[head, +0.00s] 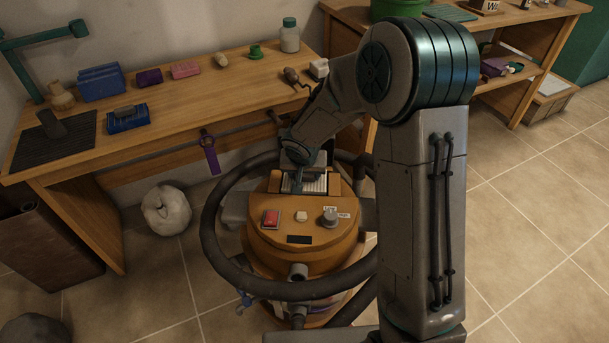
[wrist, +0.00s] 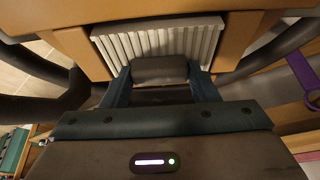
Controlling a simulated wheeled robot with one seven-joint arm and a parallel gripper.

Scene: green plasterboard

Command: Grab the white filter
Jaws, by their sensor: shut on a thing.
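The white pleated filter (wrist: 115,48) sits in a slot at the top of the orange vacuum (head: 300,234), between orange walls. It also shows in the head view (head: 316,186) as a pale ribbed piece under my arm's end. My gripper (wrist: 160,70) reaches to the filter's near side, and its fingers are closed on a grey block-like part at the filter's front. The fingertips are partly hidden by that part and by the gripper's own body. In the head view my gripper (head: 297,178) comes down on the vacuum's top from behind.
A dark hose (head: 213,240) loops around the vacuum. A wooden workbench (head: 190,100) with several small items stands behind and left. A purple tag (head: 211,156) hangs from its front rail. A white sack-like object (head: 166,210) lies on the floor. Tiled floor is clear at the right.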

